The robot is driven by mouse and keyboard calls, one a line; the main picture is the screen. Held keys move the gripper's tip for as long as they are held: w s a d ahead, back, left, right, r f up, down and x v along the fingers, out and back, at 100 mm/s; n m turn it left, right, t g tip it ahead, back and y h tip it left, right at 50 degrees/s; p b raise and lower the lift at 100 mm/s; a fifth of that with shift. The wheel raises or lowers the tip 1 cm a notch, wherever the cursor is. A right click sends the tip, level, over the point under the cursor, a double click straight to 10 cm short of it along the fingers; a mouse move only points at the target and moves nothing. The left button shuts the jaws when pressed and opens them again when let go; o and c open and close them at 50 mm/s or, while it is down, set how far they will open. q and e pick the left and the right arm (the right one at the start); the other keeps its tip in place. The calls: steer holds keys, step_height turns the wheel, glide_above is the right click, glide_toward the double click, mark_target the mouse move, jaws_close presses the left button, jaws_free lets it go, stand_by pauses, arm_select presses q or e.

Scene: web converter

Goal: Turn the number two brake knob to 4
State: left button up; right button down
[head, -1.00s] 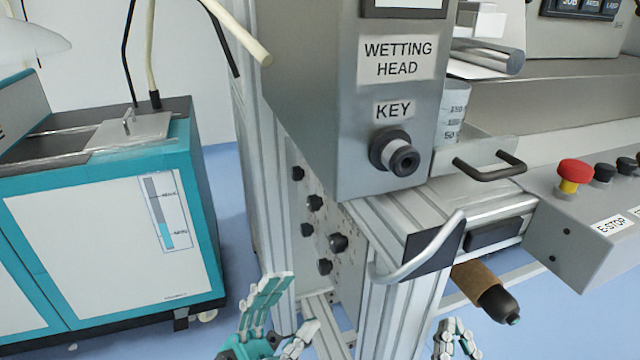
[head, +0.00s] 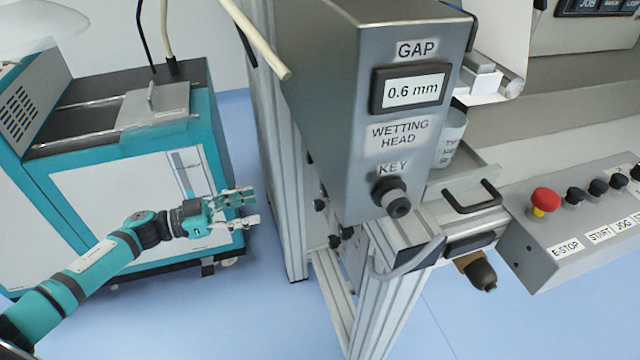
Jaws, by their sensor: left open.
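Several small black knobs sit on the side panel of the metal frame, below the grey wetting head box. The ones that show are an upper knob (head: 319,204), a lower left knob (head: 334,241) and a lower right knob (head: 346,232). They are partly hidden by the box and frame. No number or scale is readable on them, so I cannot tell which is the number two brake knob. My left gripper (head: 252,206) is open and empty, left of the frame and apart from the knobs, fingers pointing right. My right gripper is out of view.
The grey box (head: 338,100) has a gap display (head: 411,90) reading 0.6 mm and a key switch (head: 392,196). A control panel with a red E-stop button (head: 545,201) is at right. A teal cabinet (head: 120,190) stands behind my left arm.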

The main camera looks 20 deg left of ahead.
mark_target(322, 192)
arm_select(q)
steer(key=x, duration=1.5)
steer(key=shift+d, duration=0.1)
steer(key=shift+x, duration=0.75)
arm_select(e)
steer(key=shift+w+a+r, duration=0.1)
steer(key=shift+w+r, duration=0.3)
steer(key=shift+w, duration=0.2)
arm_select(q)
steer(key=shift+c, duration=0.3)
jaws_close()
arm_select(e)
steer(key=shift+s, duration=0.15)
